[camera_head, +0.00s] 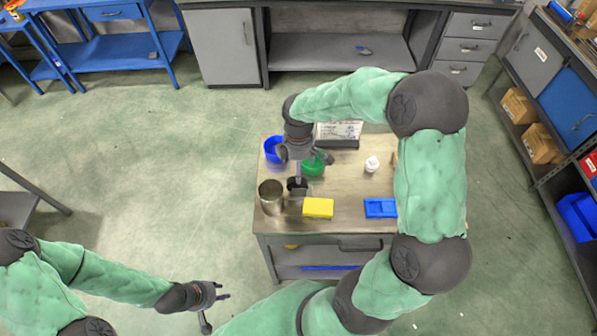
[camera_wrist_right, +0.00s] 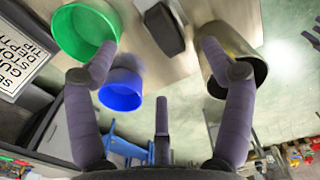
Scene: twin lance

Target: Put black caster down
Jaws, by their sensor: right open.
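The black caster (camera_head: 297,184) is a small dark object on the table, beside the metal cup (camera_head: 270,199). It also shows in the right wrist view (camera_wrist_right: 165,28), between and beyond the spread fingers, with no visible contact. My right gripper (camera_head: 302,160) is open and empty above the table; it also shows in the right wrist view (camera_wrist_right: 158,48). Its right finger overlaps the metal cup (camera_wrist_right: 238,60) there, and its left finger overlaps the green bowl (camera_wrist_right: 82,30). I cannot tell whether those touch. My left gripper (camera_head: 218,308) is open and empty, left of the table.
The table (camera_head: 345,212) also holds a blue bowl (camera_head: 272,147), a yellow sponge (camera_head: 318,208), a blue tray (camera_head: 380,208), a white bottle (camera_head: 372,164) and a sign box (camera_head: 340,142). Its left half is crowded. Open floor (camera_head: 180,150) lies left of the table.

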